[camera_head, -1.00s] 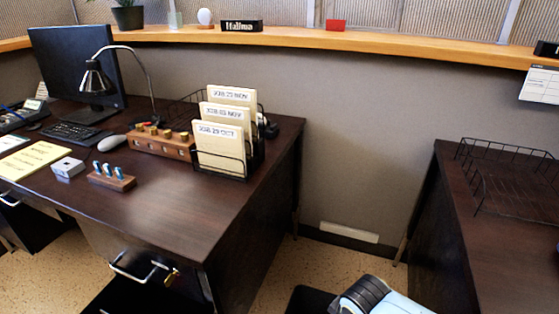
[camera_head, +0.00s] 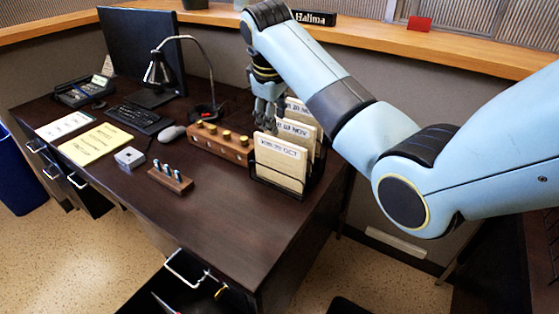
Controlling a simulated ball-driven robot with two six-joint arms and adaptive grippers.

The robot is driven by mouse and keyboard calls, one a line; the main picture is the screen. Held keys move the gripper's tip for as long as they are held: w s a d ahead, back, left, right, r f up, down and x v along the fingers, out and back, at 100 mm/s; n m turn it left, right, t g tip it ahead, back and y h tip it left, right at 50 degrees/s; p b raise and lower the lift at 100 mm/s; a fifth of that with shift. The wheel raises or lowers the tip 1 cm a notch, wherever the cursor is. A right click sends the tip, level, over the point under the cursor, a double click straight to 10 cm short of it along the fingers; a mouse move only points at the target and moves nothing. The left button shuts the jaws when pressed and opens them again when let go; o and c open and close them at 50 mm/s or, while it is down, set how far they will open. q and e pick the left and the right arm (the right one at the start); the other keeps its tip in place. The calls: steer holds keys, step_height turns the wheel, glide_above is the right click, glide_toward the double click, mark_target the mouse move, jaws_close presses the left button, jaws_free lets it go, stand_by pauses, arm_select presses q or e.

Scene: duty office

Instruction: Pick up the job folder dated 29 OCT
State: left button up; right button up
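The job folder dated 29 OCT (camera_head: 280,165) is cream-coloured and stands upright at the front of a black wire rack (camera_head: 279,186) on the desk. Behind it stand a folder marked NOV (camera_head: 296,128) and another cream folder (camera_head: 299,109), both partly hidden by my arm. My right gripper (camera_head: 267,125) points down at the top left edge of the folders. Its fingers are small and dark here, and I cannot tell whether they are apart or whether they touch a folder. My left gripper is out of view.
A wooden block with several knobs (camera_head: 219,146) stands just left of the rack. A desk lamp (camera_head: 157,73), monitor (camera_head: 142,47), mouse (camera_head: 172,133), stamp holder (camera_head: 170,178) and white box (camera_head: 129,158) are further left. The desk front (camera_head: 215,215) is clear.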

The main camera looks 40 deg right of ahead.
mark_target(279, 142)
steer(key=x, duration=1)
steer(key=shift+s+d+f+b, duration=0.1)
steer(key=shift+s+d+b, duration=0.15)
steer(key=shift+b, duration=0.1)
steer(key=shift+a, duration=0.1)
steer(key=shift+c, duration=0.2)
jaws_close()
